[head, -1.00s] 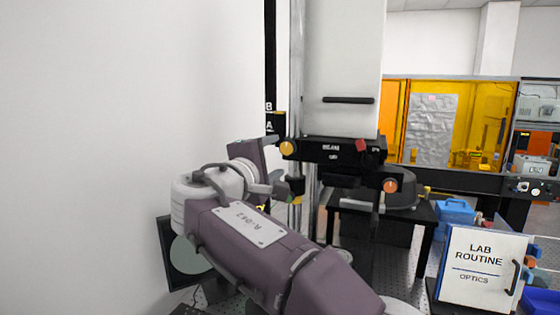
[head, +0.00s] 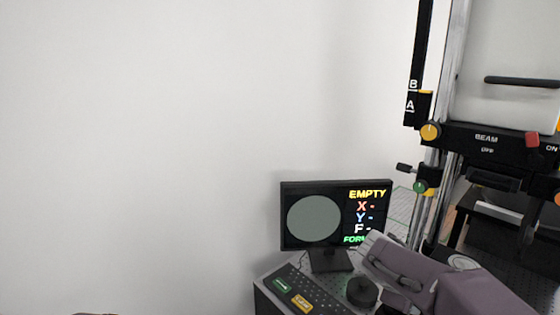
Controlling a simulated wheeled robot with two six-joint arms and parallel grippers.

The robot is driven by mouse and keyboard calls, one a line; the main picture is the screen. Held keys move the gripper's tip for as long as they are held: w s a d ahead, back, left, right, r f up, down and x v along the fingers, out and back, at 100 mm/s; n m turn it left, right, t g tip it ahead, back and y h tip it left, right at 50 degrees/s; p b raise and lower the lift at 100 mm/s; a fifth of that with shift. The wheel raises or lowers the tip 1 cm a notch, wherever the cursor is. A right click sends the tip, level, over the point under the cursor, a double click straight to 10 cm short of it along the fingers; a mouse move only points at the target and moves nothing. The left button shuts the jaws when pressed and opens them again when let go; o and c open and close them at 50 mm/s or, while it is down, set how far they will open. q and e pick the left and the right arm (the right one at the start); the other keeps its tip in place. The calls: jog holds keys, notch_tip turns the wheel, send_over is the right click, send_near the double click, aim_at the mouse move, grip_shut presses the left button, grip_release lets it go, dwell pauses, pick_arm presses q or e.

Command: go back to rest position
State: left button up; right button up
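One purple-grey arm of mine (head: 475,292) enters from the lower right in the head view. Its pale grey end (head: 392,268) stands in front of the bench by the monitor's lower right corner. I can make out no fingertips there, so whether that gripper is open or shut does not show. It does not visibly hold anything. My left gripper is not in view.
A monitor (head: 315,220) reading "EMPTY" stands on a dark bench with a button panel (head: 292,290) and a round black knob (head: 362,292). The interferometer column (head: 455,100) with its "BEAM" bar (head: 485,140) rises at right. Blank wall fills the left.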

jog(key=s+a+f+m+g+y, duration=0.1)
jog(key=s+a+f+m+y, duration=0.3)
jog(key=f, duration=0.5)
jog(key=s+a+f+m+g+y, duration=0.1)
jog(key=s+a+f+m+y, duration=0.2)
jog(key=s+a+f, duration=0.6)
jog(key=shift+a+m+g+y, duration=0.15)
jog(key=shift+m+g+y, duration=0.25)
jog(key=shift+m, duration=0.8)
